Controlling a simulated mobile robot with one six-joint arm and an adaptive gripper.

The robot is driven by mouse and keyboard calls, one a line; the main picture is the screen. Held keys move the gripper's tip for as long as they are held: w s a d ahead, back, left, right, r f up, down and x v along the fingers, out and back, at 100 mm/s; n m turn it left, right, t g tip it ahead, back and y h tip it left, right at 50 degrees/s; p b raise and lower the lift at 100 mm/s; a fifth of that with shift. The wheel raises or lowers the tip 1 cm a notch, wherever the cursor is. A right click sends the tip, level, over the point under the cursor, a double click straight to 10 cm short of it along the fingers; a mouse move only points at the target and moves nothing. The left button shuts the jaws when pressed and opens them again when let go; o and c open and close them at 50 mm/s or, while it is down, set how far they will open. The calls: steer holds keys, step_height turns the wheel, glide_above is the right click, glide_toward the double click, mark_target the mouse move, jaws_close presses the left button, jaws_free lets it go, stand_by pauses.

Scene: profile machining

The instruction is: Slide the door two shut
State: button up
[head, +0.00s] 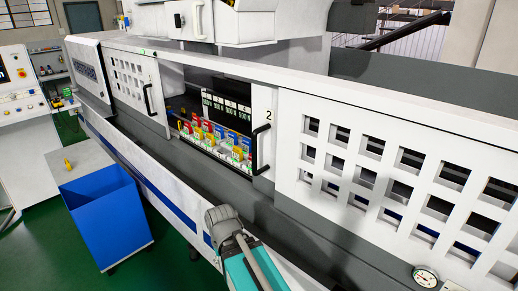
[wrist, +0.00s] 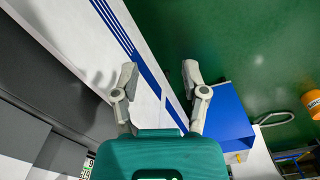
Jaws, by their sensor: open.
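Door two (head: 345,160) is the white sliding door on the right of the machine, with a "2" at its left edge and rows of square windows. Its black upright handle (head: 258,150) is near that edge. A wide opening lies between it and the left white door (head: 128,85), so door two stands open. My gripper (wrist: 160,76) is open and empty in the wrist view, fingers spread above the white machine front and green floor. In the head view my teal and grey arm end is low in front of the machine, apart from the handle. The wrist view does not show the handle.
Coloured blocks (head: 215,135) and a dark panel with labels show inside the opening. A blue bin (head: 108,222) stands on the floor at left, also seen in the wrist view (wrist: 228,118). A pressure gauge (head: 425,277) is at lower right. Green floor is clear between bin and machine.

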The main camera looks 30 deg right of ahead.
steer(key=shift+w, duration=0.4)
steer(key=shift+a, duration=0.1)
steer(key=shift+o, duration=0.6)
steer(key=w+d+r+m+h, duration=0.3)
steer(key=w+d+m+h, duration=0.15)
steer(key=w, duration=0.25)
steer(key=w+d+r+m+h, duration=0.4)
steer(key=w+d+h, duration=0.1)
steer(key=w, duration=0.1)
steer(key=w+r+m+t+h, duration=0.2)
steer(key=w+r+m+h, duration=0.5)
steer(key=w+r, duration=0.4)
steer(key=shift+r+m+t+h+p, duration=0.4)
steer(key=shift+r+h, duration=0.25)
steer(key=shift+r, duration=0.1)
